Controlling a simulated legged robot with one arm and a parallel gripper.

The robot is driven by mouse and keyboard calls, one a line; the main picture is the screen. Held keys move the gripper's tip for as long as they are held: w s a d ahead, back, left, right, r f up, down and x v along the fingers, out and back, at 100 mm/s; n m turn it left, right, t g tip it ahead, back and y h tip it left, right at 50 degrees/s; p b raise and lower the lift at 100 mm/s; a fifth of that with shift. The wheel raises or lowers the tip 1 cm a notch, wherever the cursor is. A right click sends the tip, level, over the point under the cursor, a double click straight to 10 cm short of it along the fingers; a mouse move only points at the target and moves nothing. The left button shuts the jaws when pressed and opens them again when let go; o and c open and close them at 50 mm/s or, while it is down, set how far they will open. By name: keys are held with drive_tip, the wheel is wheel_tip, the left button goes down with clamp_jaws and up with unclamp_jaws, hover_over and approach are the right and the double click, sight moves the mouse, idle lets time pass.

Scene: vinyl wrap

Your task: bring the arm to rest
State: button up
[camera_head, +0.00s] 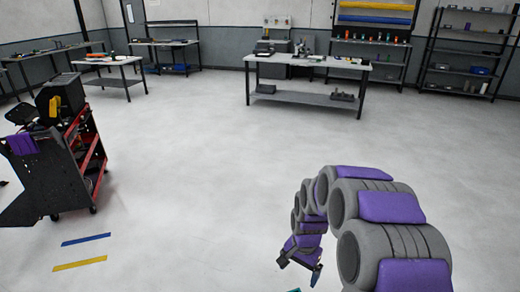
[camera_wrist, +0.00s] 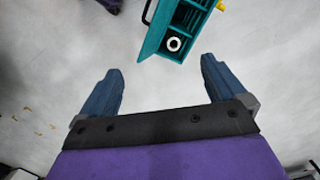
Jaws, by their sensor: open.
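My arm, grey with purple covers, reaches out over the floor at the right of the head view. My gripper (camera_head: 299,268) is at its end, low over the floor and pointing down. In the wrist view my gripper (camera_wrist: 161,88) shows two blue fingers spread wide apart. Nothing is between the fingers. A teal box (camera_wrist: 165,48) with compartments lies beyond the fingertips, apart from them. In the head view only a small teal edge (camera_head: 294,290) shows at the bottom.
A dark and red tool cart (camera_head: 62,165) stands at the left. Blue (camera_head: 86,240) and yellow (camera_head: 80,263) strips lie on the floor. A workbench (camera_head: 305,62) and shelves (camera_head: 462,50) stand at the back. The middle floor is clear.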

drive_tip(key=s+d+r+n, duration=0.1)
drive_tip(key=s+r+n, duration=0.3)
drive_tip(key=s+r, duration=0.9)
drive_tip(key=s+r+n, duration=0.1)
drive_tip(key=s, duration=0.8)
drive_tip(key=s+d+r+n+g, duration=0.1)
drive_tip(key=s+r+n, duration=0.1)
drive_tip(key=s, duration=0.8)
drive_tip(key=shift+d+h, duration=0.3)
drive_tip(key=shift+w, duration=0.1)
drive_tip(key=shift+c, duration=0.2)
